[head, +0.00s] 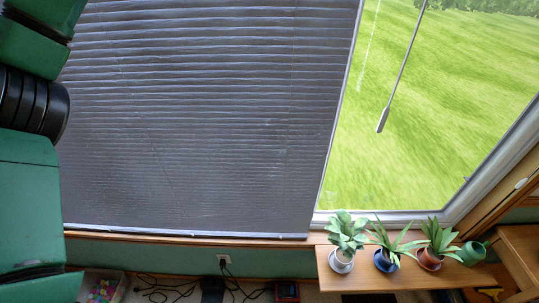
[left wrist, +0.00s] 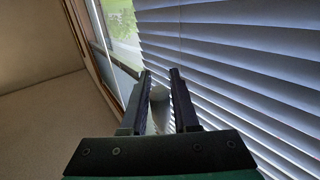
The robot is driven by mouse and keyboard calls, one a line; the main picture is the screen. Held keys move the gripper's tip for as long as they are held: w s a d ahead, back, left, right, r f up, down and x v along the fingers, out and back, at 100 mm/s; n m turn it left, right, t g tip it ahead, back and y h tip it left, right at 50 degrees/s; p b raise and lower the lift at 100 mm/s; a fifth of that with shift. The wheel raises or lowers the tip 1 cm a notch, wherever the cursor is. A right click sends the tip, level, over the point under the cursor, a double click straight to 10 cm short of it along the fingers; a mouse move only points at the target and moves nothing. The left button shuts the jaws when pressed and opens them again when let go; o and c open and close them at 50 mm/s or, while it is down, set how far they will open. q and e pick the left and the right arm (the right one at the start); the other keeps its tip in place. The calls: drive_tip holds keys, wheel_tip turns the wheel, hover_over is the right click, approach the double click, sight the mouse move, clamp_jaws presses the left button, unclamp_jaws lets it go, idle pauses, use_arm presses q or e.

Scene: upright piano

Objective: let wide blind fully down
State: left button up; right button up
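The wide blind (head: 200,120) is a grey slatted blind covering the left part of the window in the head view. Its bottom rail (head: 185,231) lies along the window sill. In the left wrist view the blind's slats (left wrist: 240,60) fill the right side. My left gripper (left wrist: 160,72) is close to the slats, with its two fingers apart. A pale, rounded pull or rod end (left wrist: 159,98) shows between the fingers, with what looks like a small gap beside it. My left gripper's fingers are outside the head view, and my right gripper is in neither view.
A thin wand (head: 400,75) hangs in front of the uncovered glass at right. Several potted plants (head: 395,245) and a green watering can (head: 470,252) stand on a wooden bench (head: 420,277) below. Cables (head: 165,288) and a bin of coloured pieces (head: 103,288) are on the floor.

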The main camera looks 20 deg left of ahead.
use_arm(q)
drive_tip(key=o, duration=0.3)
drive_tip(key=shift+o, duration=0.2)
drive_tip(key=b+v, duration=0.2)
drive_tip(key=v, duration=0.3)
drive_tip(key=shift+r+b, duration=0.1)
drive_tip(key=shift+b, duration=0.2)
